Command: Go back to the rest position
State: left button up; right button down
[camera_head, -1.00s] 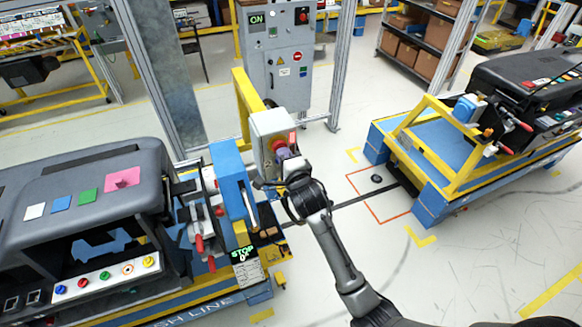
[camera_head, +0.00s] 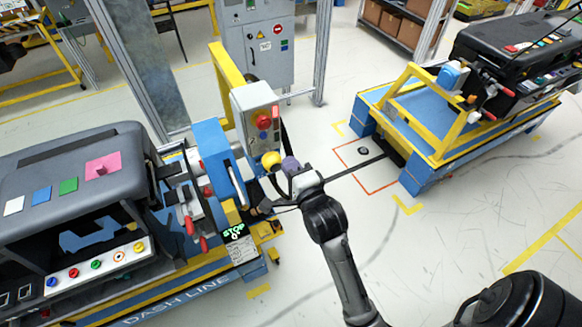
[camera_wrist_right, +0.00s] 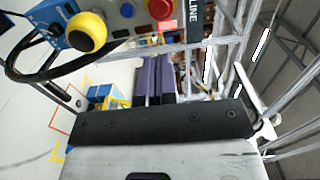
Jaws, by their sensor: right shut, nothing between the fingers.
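My right gripper (camera_head: 288,167) is beside the lower end of the grey control box (camera_head: 254,110), in front of its yellow knob (camera_head: 271,158). Its purple fingers are shut and empty; they also show together in the right wrist view (camera_wrist_right: 153,79). The box's red button (camera_head: 263,121) is uncovered above the gripper. In the right wrist view the yellow knob (camera_wrist_right: 85,32) and red button (camera_wrist_right: 160,8) lie beyond the fingertips, with a visible gap. My left gripper is not in view.
A second blue and yellow cart (camera_head: 430,140) stands at the right.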

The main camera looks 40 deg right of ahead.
jog(key=shift+s, duration=0.15)
dwell(0.6)
jog(key=s+a+f+n+g+y, duration=0.45)
jog(key=f+n+g, duration=0.2)
jog(key=n, duration=1.05)
jog(key=s+a+f+n+g+p, duration=0.2)
jog(key=s+f+n+g+p, duration=0.1)
jog(key=s, duration=0.7)
jog(key=s+a+f+n+g+y+p, duration=0.1)
jog(key=s+a+f+n+g+p, duration=0.2)
jog(key=s, duration=0.8)
jog(key=shift+s+a+f+n+g+p, duration=0.15)
jog(key=shift+f+n+g+p, duration=0.15)
jog(key=shift+f+g+p, duration=0.25)
